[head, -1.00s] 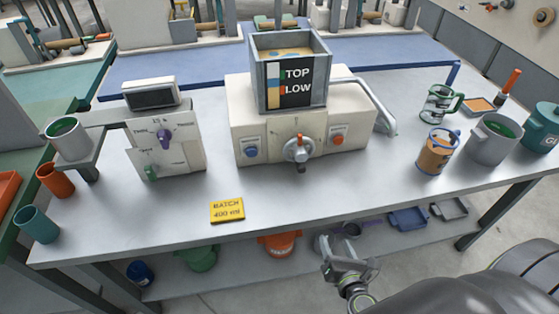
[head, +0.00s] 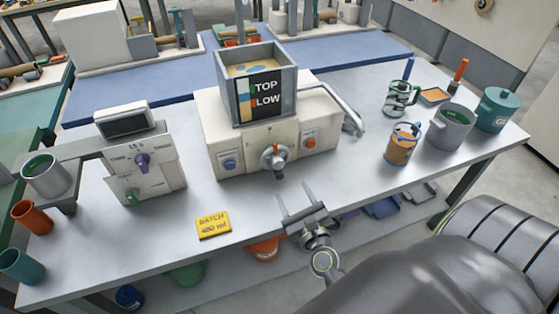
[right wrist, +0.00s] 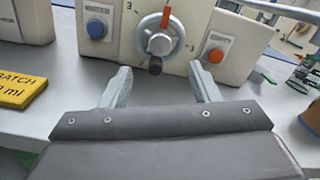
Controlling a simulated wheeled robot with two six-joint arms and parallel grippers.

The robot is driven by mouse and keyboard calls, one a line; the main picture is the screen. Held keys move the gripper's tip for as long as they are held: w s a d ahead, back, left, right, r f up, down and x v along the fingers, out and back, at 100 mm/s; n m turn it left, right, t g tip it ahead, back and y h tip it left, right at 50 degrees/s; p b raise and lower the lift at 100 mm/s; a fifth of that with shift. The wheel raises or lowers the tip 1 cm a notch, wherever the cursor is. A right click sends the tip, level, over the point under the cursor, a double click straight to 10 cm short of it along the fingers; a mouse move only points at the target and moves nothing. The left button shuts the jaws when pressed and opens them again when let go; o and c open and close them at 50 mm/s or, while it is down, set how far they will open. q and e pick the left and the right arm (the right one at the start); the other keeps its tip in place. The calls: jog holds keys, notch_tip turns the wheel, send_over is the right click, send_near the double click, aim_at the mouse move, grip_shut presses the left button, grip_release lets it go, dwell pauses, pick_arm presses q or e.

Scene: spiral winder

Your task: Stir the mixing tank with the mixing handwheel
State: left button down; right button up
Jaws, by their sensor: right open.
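The mixing tank (head: 287,83) is an open grey box on top of a cream machine, with tan and blue contents and a "TOP / LOW" label. The mixing handwheel (head: 273,157) is on the machine's front, a small silver wheel with an orange mark at its top and a dark knob at its bottom. It also shows in the right wrist view (right wrist: 159,42), ahead of and between the fingers. My right gripper (head: 296,193) is open and empty, in front of and below the handwheel, apart from it. My left gripper is not in view.
A blue button (head: 229,164) and an orange button (head: 310,142) flank the handwheel. A yellow batch sign (head: 213,225) lies on the table in front. A dosing panel (head: 145,172) stands left. Mugs and a grey pot (head: 450,128) stand right. A bent pipe (head: 345,105) curves off the machine.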

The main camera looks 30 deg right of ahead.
aim_at(279, 165)
jog(key=p+x, duration=0.2)
jog(key=x, duration=0.7)
jog(key=shift+d, duration=0.1)
jog(key=shift+p+x, duration=0.3)
jog(key=shift+x, duration=0.6)
jog(key=c, duration=1)
jog(key=shift+f+m, duration=0.1)
jog(key=shift+m, duration=0.2)
